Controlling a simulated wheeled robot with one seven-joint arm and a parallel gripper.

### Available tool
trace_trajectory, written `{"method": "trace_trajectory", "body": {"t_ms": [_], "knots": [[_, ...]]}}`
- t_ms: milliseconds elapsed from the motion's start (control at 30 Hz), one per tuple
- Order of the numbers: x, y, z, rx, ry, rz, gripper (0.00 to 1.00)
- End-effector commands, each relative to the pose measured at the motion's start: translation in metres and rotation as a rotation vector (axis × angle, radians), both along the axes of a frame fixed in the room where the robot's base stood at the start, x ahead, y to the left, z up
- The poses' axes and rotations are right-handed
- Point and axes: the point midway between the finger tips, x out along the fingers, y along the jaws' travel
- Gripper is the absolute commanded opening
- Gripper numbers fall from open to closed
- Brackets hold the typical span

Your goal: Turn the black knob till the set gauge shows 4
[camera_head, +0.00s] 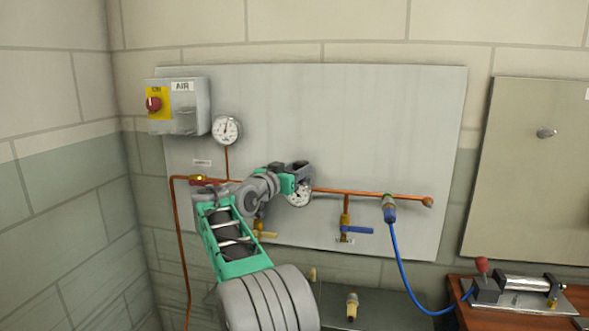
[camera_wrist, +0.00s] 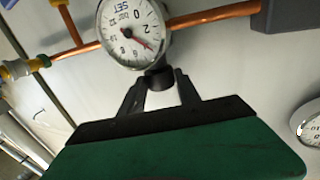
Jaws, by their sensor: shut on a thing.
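The set gauge (camera_wrist: 135,30) is a round white dial marked SET, upside down in the wrist view. Its red needle points between the 2 and the 6, about where the 4 belongs; the exact reading is hard to tell. The black knob (camera_wrist: 158,79) is right beside the gauge's rim. My gripper (camera_wrist: 161,83) has its two dark fingers on either side of the knob and is shut on it. In the head view the set gauge (camera_head: 299,194) is partly covered by my gripper (camera_head: 293,180), and the knob cannot be made out.
A copper pipe (camera_head: 370,193) runs along the grey panel (camera_head: 400,110). A blue-handled valve (camera_head: 356,230) and blue hose (camera_head: 400,265) are to the right.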

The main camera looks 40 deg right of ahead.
Motion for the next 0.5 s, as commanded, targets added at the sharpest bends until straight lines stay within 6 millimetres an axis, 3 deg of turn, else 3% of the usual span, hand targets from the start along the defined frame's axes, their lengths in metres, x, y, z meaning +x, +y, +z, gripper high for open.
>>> {"method": "trace_trajectory", "body": {"t_ms": [400,433,500], "knots": [[-0.002,-0.0019,0.0055,-0.006,-0.008,-0.009,0.0],[-0.002,-0.0019,0.0055,-0.006,-0.008,-0.009,0.41],[-0.0016,-0.0015,0.0049,-0.005,-0.007,-0.008,0.47]]}}
